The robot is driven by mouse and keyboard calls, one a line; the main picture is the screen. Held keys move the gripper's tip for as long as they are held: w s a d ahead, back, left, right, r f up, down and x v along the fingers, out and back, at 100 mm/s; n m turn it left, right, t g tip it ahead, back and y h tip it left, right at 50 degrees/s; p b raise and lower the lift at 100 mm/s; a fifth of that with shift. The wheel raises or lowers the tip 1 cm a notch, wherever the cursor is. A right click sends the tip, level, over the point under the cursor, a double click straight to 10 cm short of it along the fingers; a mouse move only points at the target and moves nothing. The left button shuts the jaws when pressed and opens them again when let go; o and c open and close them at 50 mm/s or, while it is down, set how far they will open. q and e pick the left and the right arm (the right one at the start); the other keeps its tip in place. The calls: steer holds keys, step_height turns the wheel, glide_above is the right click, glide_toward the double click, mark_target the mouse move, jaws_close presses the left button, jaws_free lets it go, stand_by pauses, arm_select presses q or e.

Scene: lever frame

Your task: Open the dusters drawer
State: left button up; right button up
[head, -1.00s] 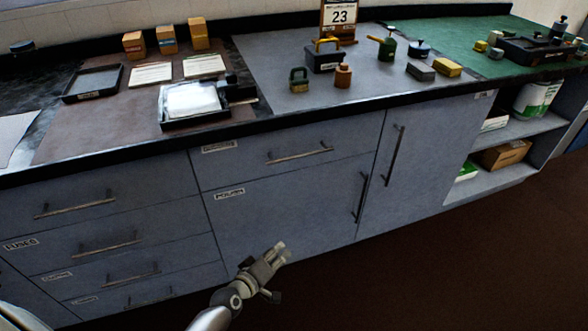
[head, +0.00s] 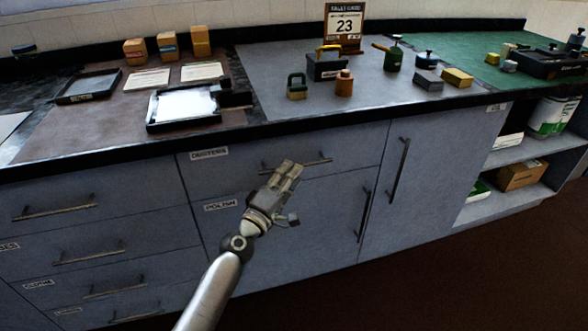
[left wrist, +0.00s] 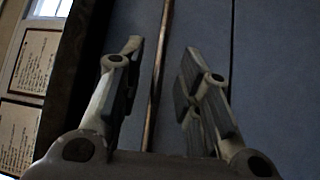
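The dusters drawer (head: 348,148) is the upper drawer in the middle of the cabinet, with a "DUSTERS" label (head: 209,153) at its left. It looks shut. Its long bar handle (head: 312,161) runs across the front. My left gripper (head: 289,170) is in front of the handle's left part and hides some of it. In the left wrist view the left gripper (left wrist: 160,80) is open, with the handle bar (left wrist: 161,60) showing between its two fingers. I cannot tell whether either finger touches the bar. My right gripper is in neither view.
Below is the polish door (head: 310,220) with an upright handle (head: 363,215). Another door handle (head: 398,170) stands to the right. Several drawers are at the left. The countertop (head: 270,75) holds trays, boxes and small tools. The floor (head: 450,275) in front is clear.

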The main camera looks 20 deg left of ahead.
arm_select(q)
steer(key=shift+x, duration=1.35)
steer(key=shift+c, duration=0.4)
jaws_close()
